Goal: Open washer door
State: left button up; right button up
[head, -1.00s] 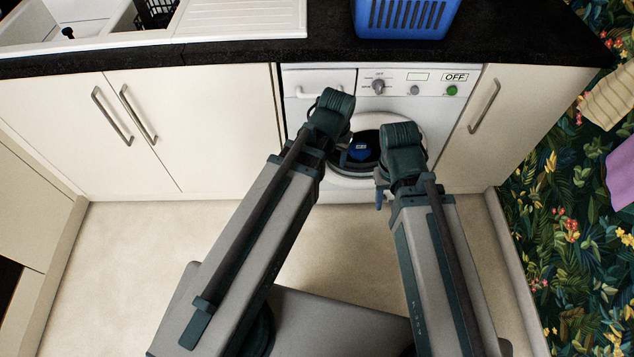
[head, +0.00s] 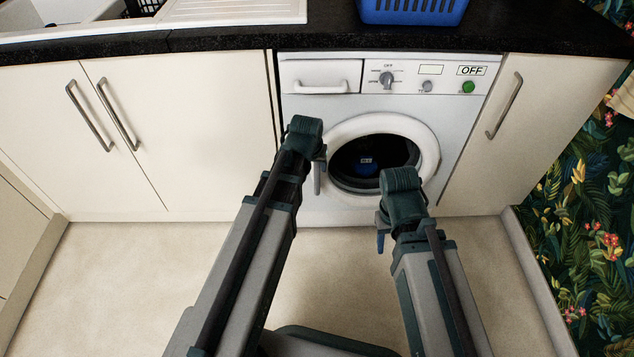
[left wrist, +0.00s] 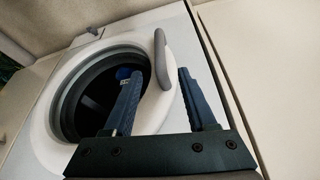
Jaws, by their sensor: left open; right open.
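The white washer (head: 462,125) stands under the counter. Its round door (head: 425,150) has a white ring around a dark centre and appears shut, with a blue item (head: 367,165) showing inside. The grey curved door handle is at the ring's left side in the head view (head: 317,178) and above centre in the left wrist view (left wrist: 161,60). My left gripper (left wrist: 160,76) is open, its blue fingers on either side of the handle in the picture; contact cannot be told. My right gripper (head: 382,240) is open and low in front of the washer's right half, its fingers mostly hidden.
Cream cupboards with metal handles flank the washer, a double one (head: 125,150) at left and one (head: 530,125) at right. A blue basket (head: 412,10) sits on the black counter (head: 210,38). The beige floor (head: 120,280) is clear. A floral wall (head: 590,220) closes the right side.

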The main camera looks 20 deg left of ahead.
aim_at(316, 178)
pick_arm(q)
jog(key=b+x, duration=1.2)
jog(key=x, duration=0.1)
jog(key=shift+f, duration=0.35)
jog(key=shift+c, duration=0.2)
grip_shut()
dwell(0.8)
